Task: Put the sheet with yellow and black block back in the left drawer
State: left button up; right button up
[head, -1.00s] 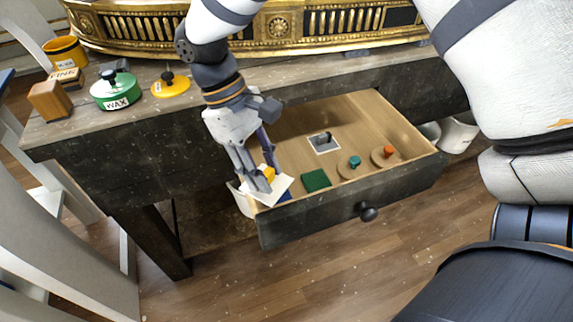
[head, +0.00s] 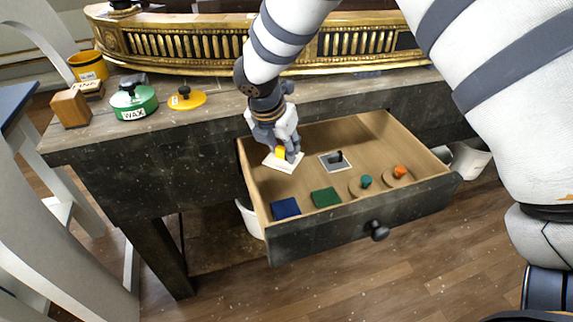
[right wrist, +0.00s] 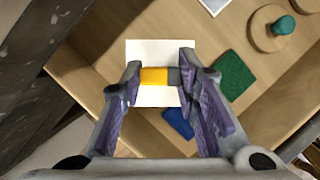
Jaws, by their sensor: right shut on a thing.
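The white sheet (head: 285,165) with the yellow and black block (head: 280,152) is at the back left of the open wooden drawer (head: 330,231), inside its outline. My right gripper (head: 287,155) points down and is shut on the block; in the right wrist view its fingers (right wrist: 159,76) close on the yellow part (right wrist: 154,77) and the dark part (right wrist: 174,77) from both sides. The sheet (right wrist: 158,50) looks flat and level. I cannot tell whether it touches the drawer floor. My left gripper is not in view.
The drawer also holds a blue square (head: 285,207), a green square (head: 326,197), a sheet with a grey knob (head: 337,161) and two round wooden lids with teal (head: 366,181) and orange (head: 400,171) knobs. A green WAX tin (head: 134,103) stands on the tabletop.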

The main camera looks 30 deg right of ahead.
send_over(289, 175)
notch_tip(289, 175, down, 6)
jog(key=shift+a+r+b, duration=0.15)
jog(key=shift+r+b, duration=0.1)
jog(key=shift+b, duration=0.2)
jog(key=shift+f, duration=1.75)
jog(key=o, duration=1)
jog(key=shift+w, duration=0.1)
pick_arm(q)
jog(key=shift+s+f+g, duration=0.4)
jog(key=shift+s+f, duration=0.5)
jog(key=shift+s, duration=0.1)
pick_arm(e)
jog(key=v, duration=0.3)
jog(key=p+v, duration=0.1)
jog(key=v, duration=0.7)
jog(key=shift+d+r, duration=0.25)
jog(key=shift+a+r, duration=0.25)
jog(key=shift+r, duration=0.2)
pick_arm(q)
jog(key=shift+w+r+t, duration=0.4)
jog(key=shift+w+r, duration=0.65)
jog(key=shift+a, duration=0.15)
pick_arm(e)
jog(key=shift+a+f, duration=0.1)
